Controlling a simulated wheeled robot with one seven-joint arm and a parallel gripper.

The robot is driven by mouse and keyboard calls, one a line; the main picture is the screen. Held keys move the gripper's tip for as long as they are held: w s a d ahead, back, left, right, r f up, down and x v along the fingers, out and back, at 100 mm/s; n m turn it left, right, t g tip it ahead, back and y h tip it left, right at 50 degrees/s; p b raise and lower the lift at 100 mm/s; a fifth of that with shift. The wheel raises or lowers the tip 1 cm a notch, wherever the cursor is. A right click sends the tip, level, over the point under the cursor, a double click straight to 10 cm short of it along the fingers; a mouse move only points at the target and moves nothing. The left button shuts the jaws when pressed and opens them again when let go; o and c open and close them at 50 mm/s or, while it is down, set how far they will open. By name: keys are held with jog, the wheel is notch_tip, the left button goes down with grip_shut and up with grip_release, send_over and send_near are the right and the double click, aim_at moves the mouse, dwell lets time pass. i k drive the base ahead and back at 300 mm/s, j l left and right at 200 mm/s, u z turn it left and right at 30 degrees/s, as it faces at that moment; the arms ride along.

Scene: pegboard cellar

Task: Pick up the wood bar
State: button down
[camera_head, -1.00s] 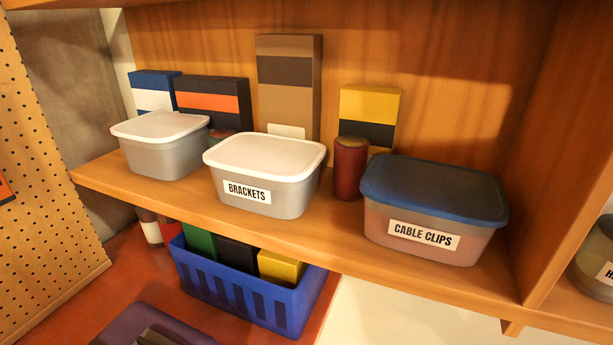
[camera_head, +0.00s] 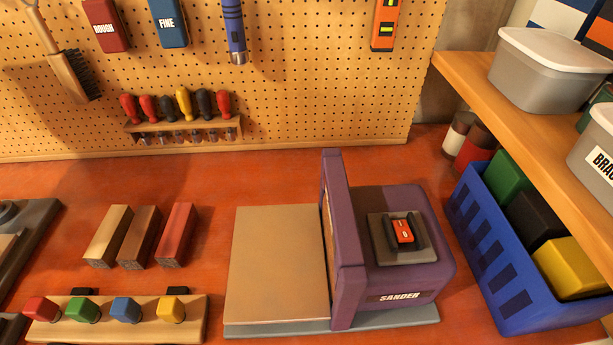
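Three short wood bars lie side by side on the red-brown bench top, left of the sander. The left bar (camera_head: 108,236) is pale tan, the middle bar (camera_head: 139,237) is brown, and the right bar (camera_head: 171,235) is reddish. They lie slightly slanted, with narrow gaps between them. Which of them the task means, I cannot tell. My gripper is not in view.
A purple sander (camera_head: 390,240) with a flat tan table (camera_head: 277,262) stands right of the bars. A wooden rack (camera_head: 105,305) with several coloured blocks lies in front. A blue basket (camera_head: 520,290) and a shelf (camera_head: 530,115) are at right. Bare bench (camera_head: 60,180) lies behind the bars.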

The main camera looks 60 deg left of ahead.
aim_at(171, 248)
jog(key=k+j+u, duration=0.35)
jog(key=k+u, duration=0.1)
jog(key=u, duration=1.3)
